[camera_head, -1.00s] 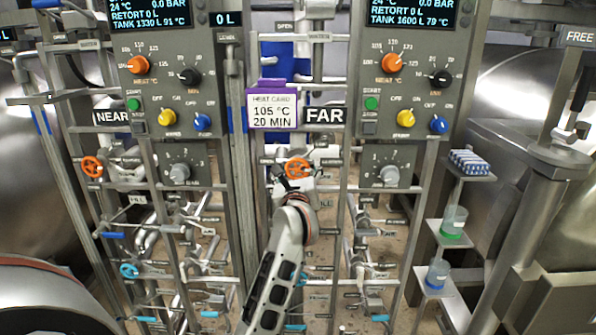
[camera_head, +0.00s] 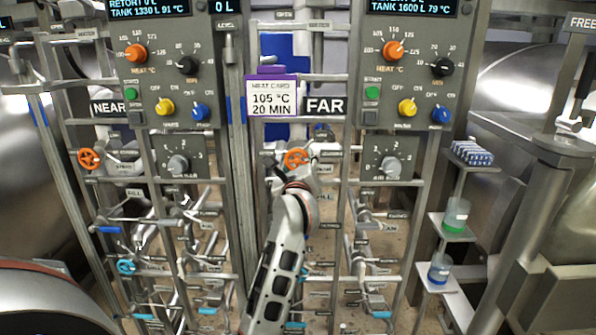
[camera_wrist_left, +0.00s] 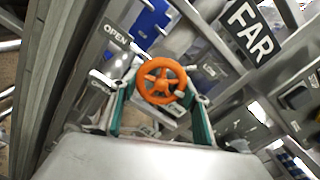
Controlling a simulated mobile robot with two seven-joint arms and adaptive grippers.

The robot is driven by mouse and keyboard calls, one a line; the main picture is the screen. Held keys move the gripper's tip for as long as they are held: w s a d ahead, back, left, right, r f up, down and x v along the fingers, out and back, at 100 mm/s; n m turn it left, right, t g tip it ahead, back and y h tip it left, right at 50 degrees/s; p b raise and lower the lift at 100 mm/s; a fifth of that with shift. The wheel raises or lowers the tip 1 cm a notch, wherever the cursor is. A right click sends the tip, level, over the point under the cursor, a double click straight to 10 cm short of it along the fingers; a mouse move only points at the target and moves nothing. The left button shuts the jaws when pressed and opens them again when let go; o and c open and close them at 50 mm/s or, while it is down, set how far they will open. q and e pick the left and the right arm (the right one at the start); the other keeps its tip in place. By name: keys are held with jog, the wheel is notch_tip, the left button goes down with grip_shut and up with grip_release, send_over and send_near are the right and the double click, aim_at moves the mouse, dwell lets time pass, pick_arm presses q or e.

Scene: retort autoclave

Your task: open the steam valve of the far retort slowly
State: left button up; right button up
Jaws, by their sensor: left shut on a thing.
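The steam valve of the far retort is a small orange spoked handwheel (camera_head: 297,158), just left below the black FAR sign (camera_head: 325,106) in the head view. My left gripper (camera_head: 299,174) reaches it from below, its fingers mostly hidden behind my wrist. In the left wrist view the orange wheel (camera_wrist_left: 160,83) sits between the two green-lined fingers of the left gripper (camera_wrist_left: 160,98), which is shut on it. A dark OPEN label (camera_wrist_left: 116,34) shows left of the wheel. My right gripper is not in view.
The far control panel (camera_head: 405,80) stands right of the wheel. A purple-edged heat card (camera_head: 271,96) reading 105 °C, 20 MIN hangs above it. A second orange wheel (camera_head: 90,159) is on the near side. Metal posts and pipes crowd both sides of my arm.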

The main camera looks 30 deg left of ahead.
pick_arm(q)
jog(key=n+b, duration=0.4)
jog(key=b, duration=0.1)
jog(key=shift+w+d+f+n, duration=0.15)
jog(key=shift+f+n, duration=0.15)
jog(key=shift+n, duration=0.1)
jog(key=shift+b, duration=0.5)
jog(key=shift+r+n+b, duration=0.15)
jog(key=shift+n+b, duration=0.2)
jog(key=shift+n, duration=0.25)
jog(key=shift+r+n, duration=0.2)
jog(key=shift+n, duration=0.1)
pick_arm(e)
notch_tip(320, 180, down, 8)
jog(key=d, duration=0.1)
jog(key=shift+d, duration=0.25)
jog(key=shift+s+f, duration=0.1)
